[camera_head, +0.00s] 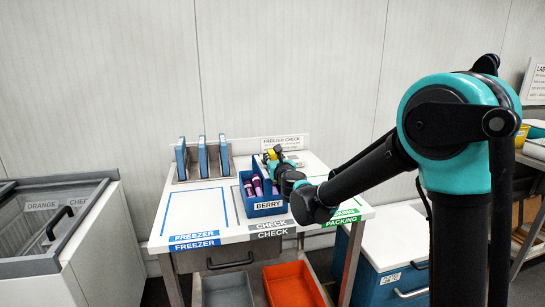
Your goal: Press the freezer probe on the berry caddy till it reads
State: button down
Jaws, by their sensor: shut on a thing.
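The blue berry caddy (267,211), with a BERRY label on its front, stands on the white table in the CHECK area. Purple and pink lollies (257,186) show inside it. My gripper (272,160) is over the back of the caddy, reaching in from the right. It is shut on a small yellow and dark thing (271,154), which looks like the freezer probe. Its tip and any reading are hidden or too small to tell. I cannot tell whether it touches the caddy.
A rack with upright blue panels (202,157) stands at the back left of the table. The blue-outlined FREEZER area (196,211) is empty. Grey (228,291) and orange (292,284) bins sit below.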

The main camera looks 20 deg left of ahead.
jog(key=shift+f, duration=0.45)
dwell(1.6)
dwell(1.7)
notch_tip(320, 180, up, 14)
dwell(1.2)
jog(key=shift+a, duration=0.1)
